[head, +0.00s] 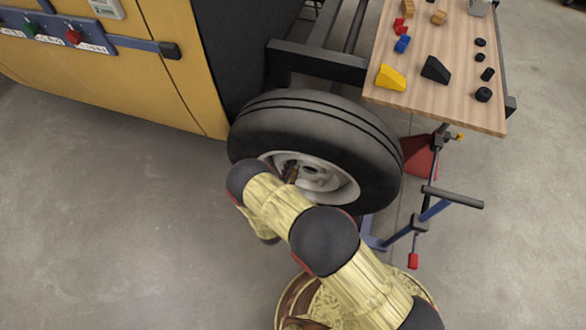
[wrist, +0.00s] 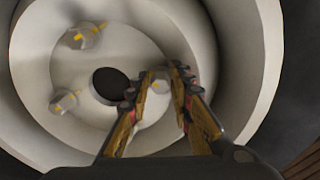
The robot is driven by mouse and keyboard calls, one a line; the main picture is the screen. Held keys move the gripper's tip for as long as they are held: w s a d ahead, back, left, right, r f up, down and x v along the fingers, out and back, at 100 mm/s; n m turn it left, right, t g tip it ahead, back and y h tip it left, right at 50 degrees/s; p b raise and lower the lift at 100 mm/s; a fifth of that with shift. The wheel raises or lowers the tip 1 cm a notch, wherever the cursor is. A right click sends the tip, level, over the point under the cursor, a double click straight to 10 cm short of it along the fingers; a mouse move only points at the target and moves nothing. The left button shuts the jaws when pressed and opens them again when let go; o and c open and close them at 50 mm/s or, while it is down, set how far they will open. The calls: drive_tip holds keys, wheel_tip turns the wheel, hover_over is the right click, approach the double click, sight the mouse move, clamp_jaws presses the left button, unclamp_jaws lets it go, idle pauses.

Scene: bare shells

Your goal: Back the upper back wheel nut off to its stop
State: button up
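The wheel (head: 360,130) is a black tyre on a pale rim, mounted low beside the yellow cabinet. In the wrist view its hub face (wrist: 130,50) fills most of the picture, with a dark centre hole. Two grey nuts with yellow marks, an upper one (wrist: 85,37) and a lower one (wrist: 64,101), stand clear at the left. A third nut (wrist: 160,85) lies between the fingertips of my gripper (wrist: 161,78), right of the hole. The fingers straddle it closely; I cannot tell whether they touch it. In the head view my arm hides part of the rim.
A wooden bench top (head: 455,95) with coloured blocks and black parts stands to the right of the wheel. A blue stand with a black bar (head: 452,197) is beside the tyre. The yellow cabinet (head: 120,60) is at the left; the floor in front of it is clear.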

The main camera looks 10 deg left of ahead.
drive_tip(key=shift+o, duration=1.3)
drive_tip(key=s, duration=1.2)
drive_tip(key=shift+a, duration=0.45)
